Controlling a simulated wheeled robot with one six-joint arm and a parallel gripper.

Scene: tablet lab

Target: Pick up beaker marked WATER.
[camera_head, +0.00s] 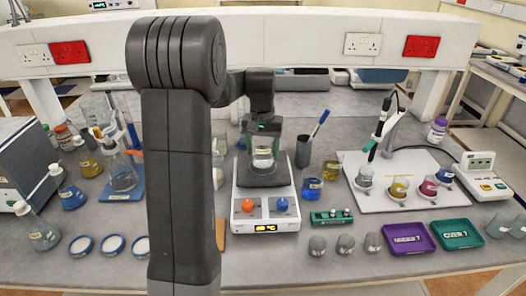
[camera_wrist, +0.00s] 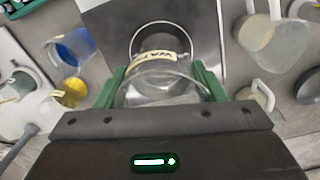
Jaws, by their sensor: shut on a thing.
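The beaker marked WATER (camera_wrist: 160,80) is clear glass with a pale label, partly legible in the wrist view. It sits between the two green fingers of my gripper (camera_wrist: 163,86), which is shut on it. In the head view the beaker (camera_head: 262,156) is at the hotplate stirrer (camera_head: 266,222), over its dark top plate. My gripper (camera_head: 264,130) is above and behind it there, its fingers mostly hidden. I cannot tell whether the beaker's base touches the plate.
Beakers with blue liquid (camera_head: 311,188) and yellow liquid (camera_head: 332,170) stand right of the hotplate. A dark pen cup (camera_head: 303,152) stands behind them. A white board (camera_head: 430,196) with a probe stand is further right. Purple (camera_head: 428,246) and green (camera_head: 476,241) trays lie at front right.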

